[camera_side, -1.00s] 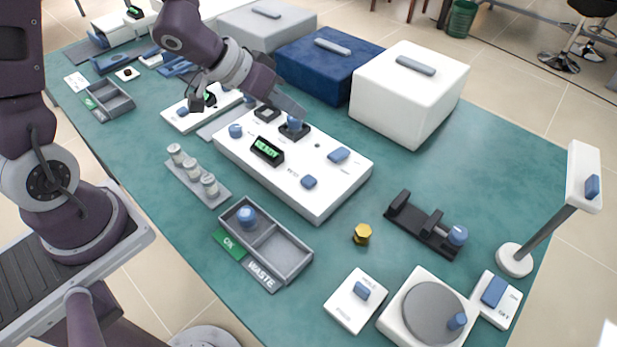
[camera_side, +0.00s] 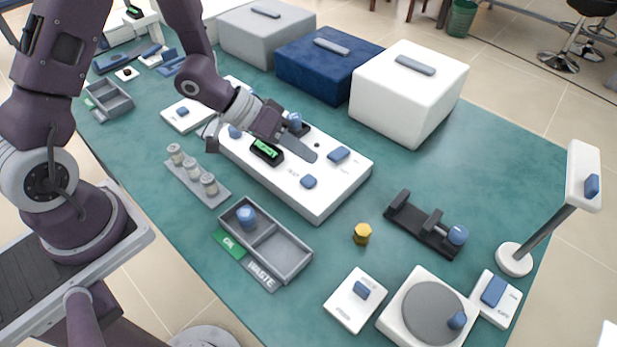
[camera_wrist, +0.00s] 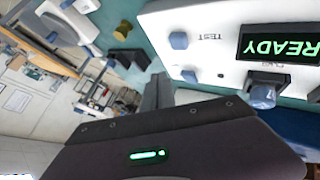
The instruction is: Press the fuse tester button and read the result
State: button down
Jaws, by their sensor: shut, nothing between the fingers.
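The white tester box (camera_side: 325,190) lies on the green bench, with a small display (camera_side: 267,151). In the wrist view the display (camera_wrist: 282,46) reads READY in green. The blue TEST button (camera_side: 309,182) sits near the box's front edge; it also shows beside its TEST label in the wrist view (camera_wrist: 179,40). A blue-capped piece (camera_side: 295,121) stands in a dark holder on the box, also seen in the wrist view (camera_wrist: 263,95). My gripper (camera_side: 312,156) is shut and empty above the box, between the display and another blue button (camera_side: 339,155), apart from the TEST button.
A grey two-compartment tray (camera_side: 290,253) marked OK and WASTE holds a blue-topped piece (camera_side: 246,217). A rack of several pale cylinders (camera_side: 205,190) stands left of the box. Large white, navy and grey blocks line the back. A yellow piece (camera_side: 362,233) lies right of the tray.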

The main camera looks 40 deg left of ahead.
aim_at(303, 179)
jog(key=shift+f, duration=1.95)
dwell(0.5)
jog(key=shift+f, duration=0.4)
jog(key=shift+f, duration=0.5)
dwell(0.5)
jog(key=shift+r, duration=0.9)
jog(key=shift+r, duration=2.55)
